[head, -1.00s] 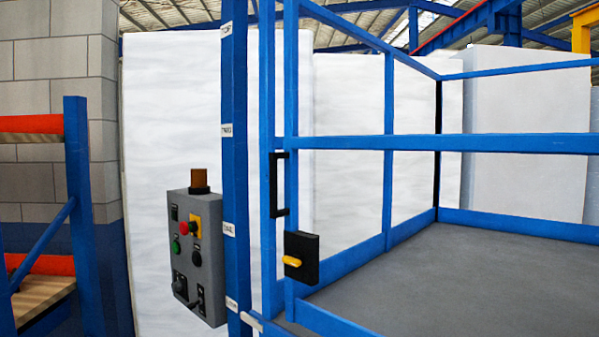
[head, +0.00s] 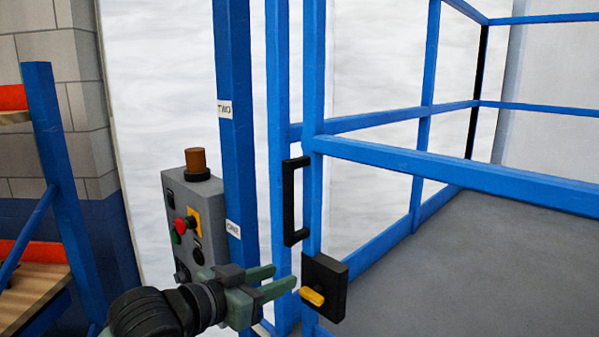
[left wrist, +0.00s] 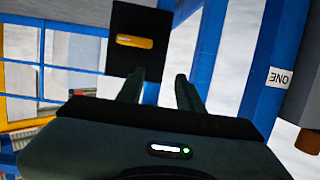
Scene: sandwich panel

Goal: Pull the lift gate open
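The blue lift gate (head: 455,168) has a black vertical pull handle (head: 290,202) on its left upright. Below the handle is a black latch box (head: 333,273) with a yellow knob (head: 312,297). My left gripper (head: 282,281) is left of the latch box and below the handle, with its two green fingers apart and nothing between them. The left wrist view shows the open fingers (left wrist: 158,88), with the latch box (left wrist: 140,22) and its yellow knob (left wrist: 135,41) beyond them. The gate looks closed against the post. My right gripper is not in view.
A grey control box (head: 190,225) with red and green buttons stands left of the blue post (head: 235,130), close behind my left arm. A rack (head: 60,180) stands at the far left. The grey platform floor (head: 470,250) is clear.

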